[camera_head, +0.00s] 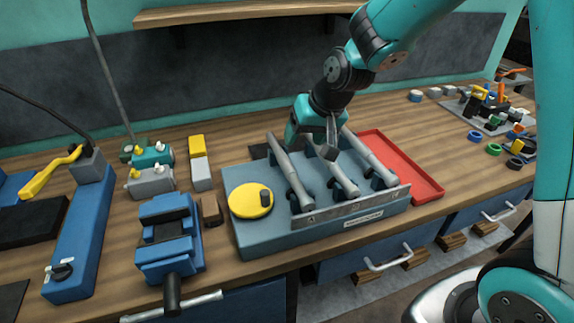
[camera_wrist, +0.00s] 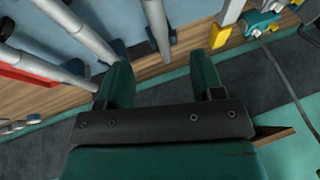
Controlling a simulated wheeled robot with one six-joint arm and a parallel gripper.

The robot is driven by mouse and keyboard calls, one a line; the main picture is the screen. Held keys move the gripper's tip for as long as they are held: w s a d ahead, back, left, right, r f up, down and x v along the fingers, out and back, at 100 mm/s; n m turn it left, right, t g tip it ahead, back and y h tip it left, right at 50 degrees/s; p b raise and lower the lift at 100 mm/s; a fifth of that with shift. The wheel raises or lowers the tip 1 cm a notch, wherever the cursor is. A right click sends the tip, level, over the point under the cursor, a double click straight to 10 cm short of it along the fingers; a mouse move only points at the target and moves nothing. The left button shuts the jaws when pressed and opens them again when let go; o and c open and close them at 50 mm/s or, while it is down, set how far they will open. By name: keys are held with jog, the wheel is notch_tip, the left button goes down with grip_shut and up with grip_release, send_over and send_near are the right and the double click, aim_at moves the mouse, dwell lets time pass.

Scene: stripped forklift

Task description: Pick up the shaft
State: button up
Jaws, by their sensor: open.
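Three grey metal shafts lie side by side on a blue-grey fixture (camera_head: 240,228): a left shaft (camera_head: 288,170), a middle shaft (camera_head: 343,178) and a right shaft (camera_head: 370,158). Their near ends rest at a slotted, labelled front plate. My gripper (camera_head: 328,150) is open and empty above the fixture's far side, near the shafts' far ends. In the wrist view, the gap between my gripper's fingers (camera_wrist: 160,68) lines up with one shaft (camera_wrist: 158,25), apparently the left one. Whether it lies between the fingers in depth I cannot tell.
A yellow disc (camera_head: 251,201) sits on the fixture's left. A red tray (camera_head: 421,180) lies to its right. A blue vise (camera_head: 168,240), a yellow-and-white block (camera_head: 201,172) and valve-like parts (camera_head: 151,180) stand left. The wall is close behind; coloured rings (camera_head: 493,149) lie right.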

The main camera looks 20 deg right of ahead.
aim_at(289, 163)
jog(key=p+x, duration=0.1)
jog(key=x, duration=0.5)
jog(key=shift+w+a+f, duration=0.15)
jog(key=shift+f, duration=0.15)
jog(key=shift+d+p+x, duration=0.2)
jog(key=shift+p+x, duration=0.45)
jog(key=shift+x, duration=0.7)
jog(key=shift+d+p+x, duration=0.15)
jog(key=shift+p+x, duration=0.45)
jog(key=shift+x, duration=0.8)
jog(key=shift+f, duration=0.1)
grip_shut()
